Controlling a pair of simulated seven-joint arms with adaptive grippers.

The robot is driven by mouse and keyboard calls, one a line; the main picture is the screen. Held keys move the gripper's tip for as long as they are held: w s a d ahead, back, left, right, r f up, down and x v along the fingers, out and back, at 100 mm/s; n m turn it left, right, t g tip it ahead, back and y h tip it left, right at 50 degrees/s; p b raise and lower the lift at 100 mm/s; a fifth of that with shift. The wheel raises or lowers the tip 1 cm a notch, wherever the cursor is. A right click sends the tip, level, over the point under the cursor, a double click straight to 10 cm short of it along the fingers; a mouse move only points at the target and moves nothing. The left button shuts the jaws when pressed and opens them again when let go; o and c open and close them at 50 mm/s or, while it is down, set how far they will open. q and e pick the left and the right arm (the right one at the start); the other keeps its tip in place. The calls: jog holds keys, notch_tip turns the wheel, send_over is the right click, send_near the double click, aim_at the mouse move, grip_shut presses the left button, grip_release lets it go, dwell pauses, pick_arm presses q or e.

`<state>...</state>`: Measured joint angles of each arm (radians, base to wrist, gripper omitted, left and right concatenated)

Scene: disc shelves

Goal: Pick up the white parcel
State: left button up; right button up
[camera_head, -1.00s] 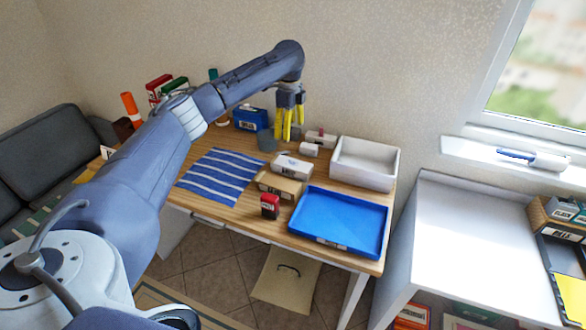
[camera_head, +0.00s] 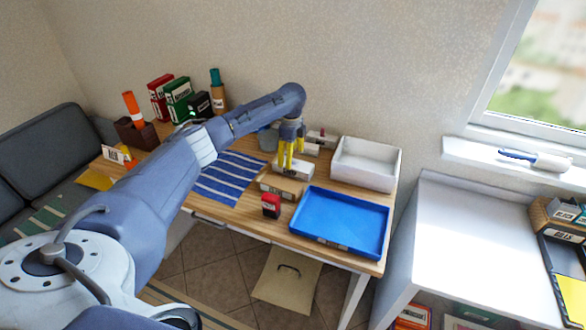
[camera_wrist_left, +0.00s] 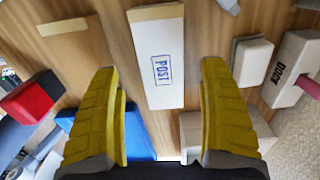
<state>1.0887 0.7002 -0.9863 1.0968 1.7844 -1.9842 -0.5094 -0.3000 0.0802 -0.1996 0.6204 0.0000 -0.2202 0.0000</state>
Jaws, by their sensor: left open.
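The white parcel (camera_head: 296,170) lies on the wooden table, between a brown parcel (camera_head: 281,187) and a small white box (camera_head: 311,149). In the left wrist view the white parcel (camera_wrist_left: 158,58) shows a blue POST stamp on its top and a tan end strip. My left gripper (camera_head: 290,164) points down over the white parcel. Its yellow fingers are apart and empty, one to each side of the parcel in the wrist view (camera_wrist_left: 162,66). The height left between fingertips and parcel is hard to tell. My right gripper is not in view.
A blue tray (camera_head: 345,222) and a white bin (camera_head: 366,182) stand to the right. A striped cloth (camera_head: 222,177) lies left. A box with dark lettering (camera_wrist_left: 291,69) is close behind the small white box.

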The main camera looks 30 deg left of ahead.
pick_arm(q)
jog(key=shift+w+f, duration=0.1)
jog(key=shift+f, duration=2.05)
jog(key=c, duration=1.4)
jog(key=shift+r, duration=0.15)
